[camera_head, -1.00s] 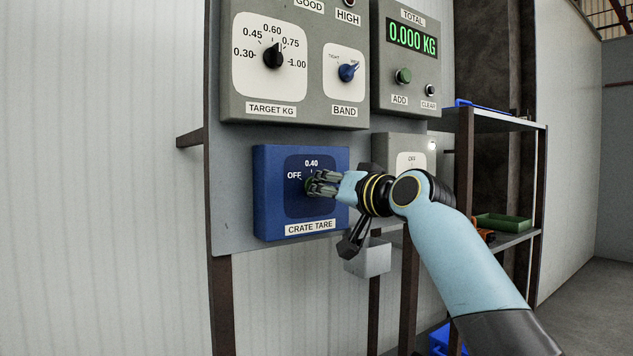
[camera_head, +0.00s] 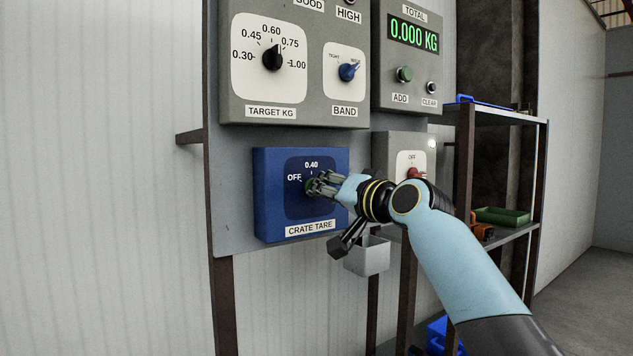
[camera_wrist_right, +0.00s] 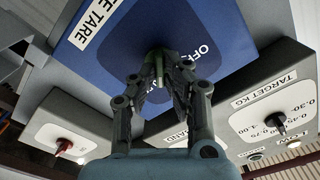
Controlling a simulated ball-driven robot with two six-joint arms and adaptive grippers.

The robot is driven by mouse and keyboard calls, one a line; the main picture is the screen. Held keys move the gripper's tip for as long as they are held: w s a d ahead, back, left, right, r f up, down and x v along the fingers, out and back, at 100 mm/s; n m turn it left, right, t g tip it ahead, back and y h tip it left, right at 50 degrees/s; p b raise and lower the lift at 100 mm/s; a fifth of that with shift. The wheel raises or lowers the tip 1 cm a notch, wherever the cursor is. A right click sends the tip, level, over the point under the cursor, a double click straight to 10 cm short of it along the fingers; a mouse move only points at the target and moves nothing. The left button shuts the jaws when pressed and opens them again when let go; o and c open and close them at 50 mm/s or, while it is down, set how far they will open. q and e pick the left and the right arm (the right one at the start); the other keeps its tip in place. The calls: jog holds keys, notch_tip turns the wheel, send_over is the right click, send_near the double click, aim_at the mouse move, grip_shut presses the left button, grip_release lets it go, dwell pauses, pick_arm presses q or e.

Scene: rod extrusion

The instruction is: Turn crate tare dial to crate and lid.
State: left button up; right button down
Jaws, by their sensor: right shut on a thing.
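The blue crate tare box (camera_head: 270,215) is on the grey panel, with a dark dial face reading OFF at left and 0.40 at top. My right gripper (camera_head: 314,186) reaches it from the right and is shut on the green tare dial (camera_head: 309,186). In the right wrist view the fingers (camera_wrist_right: 158,72) close on the green dial (camera_wrist_right: 158,66) in front of the blue box (camera_wrist_right: 200,25). The fingers hide most of the dial, so its pointer direction cannot be told. Any label to the right of the dial is hidden. My left gripper is not in view.
Above are the target dial (camera_head: 272,58), the blue band knob (camera_head: 348,72) and the total display (camera_head: 413,36) reading 0.000 KG. A red switch (camera_head: 414,174) sits behind my wrist. A shelf (camera_head: 500,128) with a green tray (camera_head: 502,216) stands at right. The left wall side is clear.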

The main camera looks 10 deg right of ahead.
dwell(0.3)
jog(key=shift+m, duration=1.8)
jog(key=c, duration=1.3)
grip_release()
